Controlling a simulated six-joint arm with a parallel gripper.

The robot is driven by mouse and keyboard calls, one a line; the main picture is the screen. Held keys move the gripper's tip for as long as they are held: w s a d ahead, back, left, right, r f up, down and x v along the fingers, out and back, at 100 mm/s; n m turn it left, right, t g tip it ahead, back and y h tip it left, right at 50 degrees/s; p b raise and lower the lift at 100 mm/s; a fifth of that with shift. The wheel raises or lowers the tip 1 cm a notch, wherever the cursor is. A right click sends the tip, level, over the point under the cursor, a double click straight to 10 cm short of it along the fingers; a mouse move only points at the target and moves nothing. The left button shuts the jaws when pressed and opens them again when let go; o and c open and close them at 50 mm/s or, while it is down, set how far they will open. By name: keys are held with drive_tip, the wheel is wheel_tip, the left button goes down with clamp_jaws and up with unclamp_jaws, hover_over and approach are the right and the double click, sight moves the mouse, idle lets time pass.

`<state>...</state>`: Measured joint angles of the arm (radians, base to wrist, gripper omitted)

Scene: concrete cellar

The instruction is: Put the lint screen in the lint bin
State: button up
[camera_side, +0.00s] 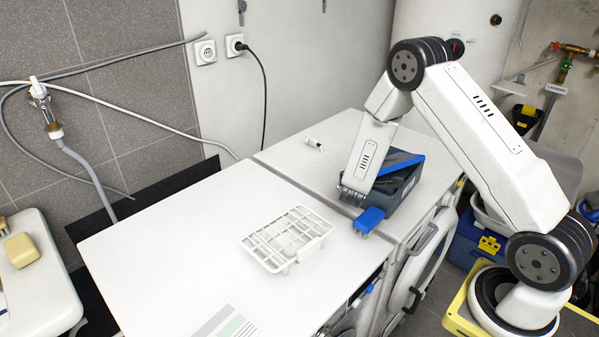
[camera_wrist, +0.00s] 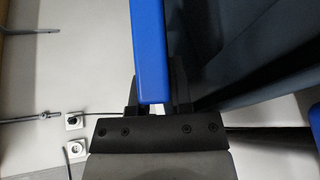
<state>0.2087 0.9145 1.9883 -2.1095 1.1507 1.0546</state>
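My gripper (camera_side: 352,195) is low over the right machine top, at the left side of the dark grey bin. In the wrist view its dark fingers lie close on both sides of a flat blue bar (camera_wrist: 150,50), which I take to be the lint screen's handle. A blue block (camera_side: 369,220) shows just beyond the fingers in the side view, at the front of the machine top. The dark grey lint bin (camera_side: 408,188) stands right of the gripper, with a blue panel (camera_side: 403,161) at its top. The rest of the screen is hidden or unclear.
A white slatted rack (camera_side: 287,238) lies on the left machine top (camera_side: 180,240), near a printed sheet (camera_side: 226,323). A small white cylinder (camera_side: 314,144) lies behind the gripper. Wall sockets (camera_side: 205,51) and a hanging cable are at the back. The left machine top is mostly clear.

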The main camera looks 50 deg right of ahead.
drive_tip(key=o, duration=0.3)
drive_tip(key=shift+o, duration=0.2)
drive_tip(key=shift+r, duration=0.1)
drive_tip(key=shift+r, duration=0.45)
drive_tip(key=v, duration=1.2)
